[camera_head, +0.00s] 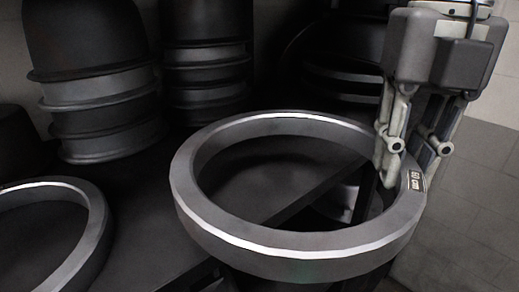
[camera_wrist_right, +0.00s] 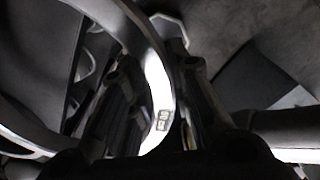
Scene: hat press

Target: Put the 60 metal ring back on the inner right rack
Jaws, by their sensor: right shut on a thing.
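A large pale metal ring (camera_head: 290,236) fills the middle of the head view, close to level, with its open centre showing dark surfaces below. A small label sits on its right side; I cannot read its number for sure. My right gripper (camera_head: 404,172) comes down from the top right and is shut on the ring's right rim, beside the label. The ring also shows in the right wrist view (camera_wrist_right: 158,88), running between the two fingers of my right gripper. I cannot tell which surface is the inner right rack. My left gripper is not in view.
Another metal ring (camera_head: 82,240) lies at the lower left, cut off by the frame. Dark round hat blocks with grey bands stand at the back left (camera_head: 95,80) and back middle (camera_head: 207,65). More dark round shapes stand behind the gripper. Tiled floor (camera_head: 470,200) is clear at the right.

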